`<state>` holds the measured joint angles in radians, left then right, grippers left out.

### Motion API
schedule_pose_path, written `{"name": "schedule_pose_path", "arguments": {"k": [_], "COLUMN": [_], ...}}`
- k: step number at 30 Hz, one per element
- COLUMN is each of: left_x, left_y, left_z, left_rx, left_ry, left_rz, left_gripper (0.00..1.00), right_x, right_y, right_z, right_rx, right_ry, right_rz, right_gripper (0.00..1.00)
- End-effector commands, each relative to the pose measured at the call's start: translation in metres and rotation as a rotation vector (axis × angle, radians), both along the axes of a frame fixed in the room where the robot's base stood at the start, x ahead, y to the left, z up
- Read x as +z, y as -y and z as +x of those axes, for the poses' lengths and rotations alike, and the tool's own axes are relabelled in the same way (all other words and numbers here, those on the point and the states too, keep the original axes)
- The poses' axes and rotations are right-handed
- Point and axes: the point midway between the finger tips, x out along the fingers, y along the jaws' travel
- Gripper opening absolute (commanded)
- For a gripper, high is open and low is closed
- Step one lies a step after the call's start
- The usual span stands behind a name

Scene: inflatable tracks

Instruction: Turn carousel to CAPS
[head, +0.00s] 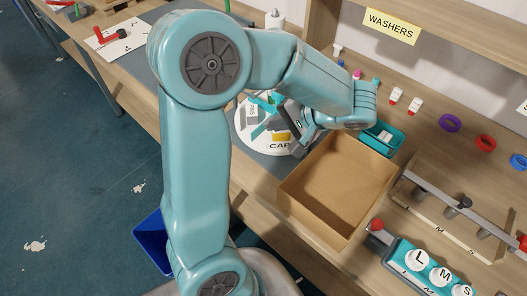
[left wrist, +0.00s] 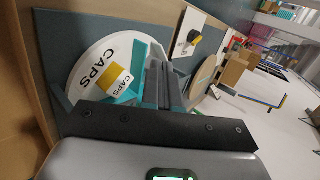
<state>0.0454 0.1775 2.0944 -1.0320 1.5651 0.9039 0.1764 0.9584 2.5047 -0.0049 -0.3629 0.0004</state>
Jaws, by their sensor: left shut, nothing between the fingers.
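The carousel (head: 243,122) is a white disc with teal upright dividers on a grey mat. A CAPS label shows at its near edge in the head view, beside a yellow patch. In the left wrist view the carousel (left wrist: 72,72) fills the upper left, with CAPS lettering on its face and on a small upright label. My left gripper (head: 285,118) is over the disc, among the dividers. Its shut fingers (left wrist: 155,75) hold nothing and are close to a teal divider; I cannot tell whether they touch it. My arm hides part of the disc. My right gripper is not in view.
An open cardboard box (head: 335,185) stands just right of the carousel, with a teal tray (head: 381,138) behind it. A WASHERS sign (head: 391,27) is on the shelf edge. A rack with L, M, S pieces (head: 432,268) is at the lower right.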

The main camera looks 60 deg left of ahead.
Motion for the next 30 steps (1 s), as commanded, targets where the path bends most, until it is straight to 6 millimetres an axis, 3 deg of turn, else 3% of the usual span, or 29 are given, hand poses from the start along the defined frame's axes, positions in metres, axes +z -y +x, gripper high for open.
{"name": "schedule_pose_path", "arguments": {"k": [1, 4, 8, 21, 30], "left_x": [-0.017, -0.02, -0.021, -0.07, -0.085], "left_y": [0.011, 0.024, 0.026, -0.025, -0.04], "left_z": [0.006, 0.015, 0.017, -0.004, -0.008], "left_rx": [-0.042, -0.089, -0.107, -0.102, -0.106], "left_ry": [0.016, 0.041, 0.047, 0.044, 0.047], "left_rz": [-0.002, -0.004, -0.003, -0.007, -0.007], "left_gripper": [0.0, 0.0, 0.0, 0.0, 0.0], "right_x": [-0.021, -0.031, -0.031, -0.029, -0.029], "right_y": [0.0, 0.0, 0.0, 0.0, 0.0], "right_z": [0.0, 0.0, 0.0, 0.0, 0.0], "right_rx": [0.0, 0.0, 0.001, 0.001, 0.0], "right_ry": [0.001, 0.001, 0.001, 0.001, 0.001], "right_rz": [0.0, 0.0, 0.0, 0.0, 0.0], "right_gripper": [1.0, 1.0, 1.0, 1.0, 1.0]}}
